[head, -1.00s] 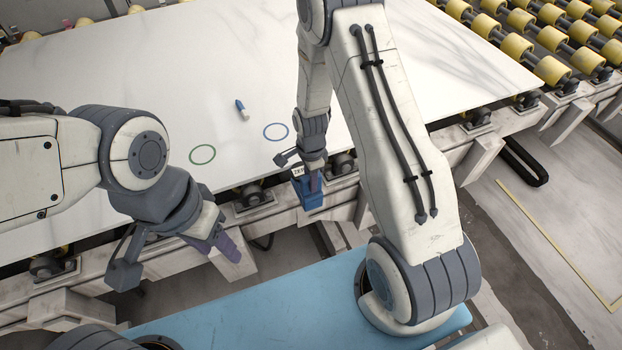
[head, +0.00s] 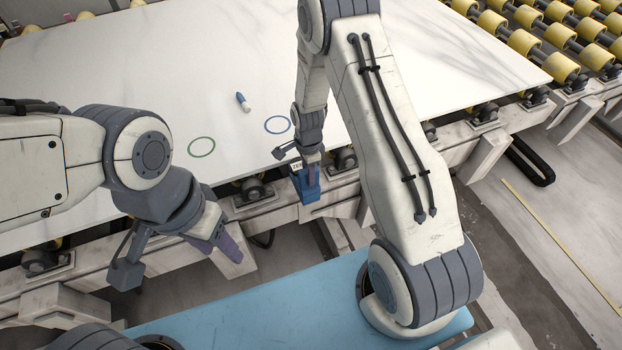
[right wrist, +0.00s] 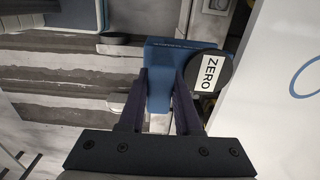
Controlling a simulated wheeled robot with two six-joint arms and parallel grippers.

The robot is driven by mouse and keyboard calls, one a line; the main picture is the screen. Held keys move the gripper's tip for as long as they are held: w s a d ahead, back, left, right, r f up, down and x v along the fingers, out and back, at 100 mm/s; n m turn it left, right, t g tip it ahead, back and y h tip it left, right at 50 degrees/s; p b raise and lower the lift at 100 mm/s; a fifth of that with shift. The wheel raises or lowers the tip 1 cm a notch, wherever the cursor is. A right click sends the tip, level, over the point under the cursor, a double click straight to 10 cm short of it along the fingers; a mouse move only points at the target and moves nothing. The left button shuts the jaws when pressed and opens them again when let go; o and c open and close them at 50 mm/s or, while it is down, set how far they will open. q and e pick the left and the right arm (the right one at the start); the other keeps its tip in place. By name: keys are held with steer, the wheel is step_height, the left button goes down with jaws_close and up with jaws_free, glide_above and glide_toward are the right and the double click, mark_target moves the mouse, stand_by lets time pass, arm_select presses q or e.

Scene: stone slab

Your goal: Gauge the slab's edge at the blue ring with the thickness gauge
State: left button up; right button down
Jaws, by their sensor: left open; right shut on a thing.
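The pale slab (head: 120,90) lies on the roller frame, with a blue ring (head: 277,124) and a green ring (head: 201,147) near its front edge. The blue ring shows partly at the right of the right wrist view (right wrist: 304,82). My right gripper (head: 311,172) is shut on the blue thickness gauge (head: 304,189), just off the slab's front edge, near the blue ring. My left gripper (head: 180,258) is open and empty, in front of the slab.
A small blue-and-white marker-like object (head: 243,102) lies on the slab behind the rings. Rollers and frame beams (head: 265,215) run under the slab's front edge. Yellow rollers (head: 560,67) stand at the back right. Bare floor (head: 550,225) shows at the right.

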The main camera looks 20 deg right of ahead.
mark_target(298, 161)
steer(key=shift+w+a+b, duration=0.15)
steer(key=shift+w+b, duration=0.95)
steer(key=shift+w, duration=3.35)
steer(key=shift+s+r, duration=0.1)
steer(key=shift+s+p, duration=0.8)
steer(key=shift+s, duration=2.1)
steer(key=s, duration=0.6)
steer(key=shift+d+p, duration=0.2)
steer(key=shift+p, duration=0.2)
step_height(298, 161, up, 10)
steer(key=p, duration=0.7)
steer(key=shift+p, duration=0.35)
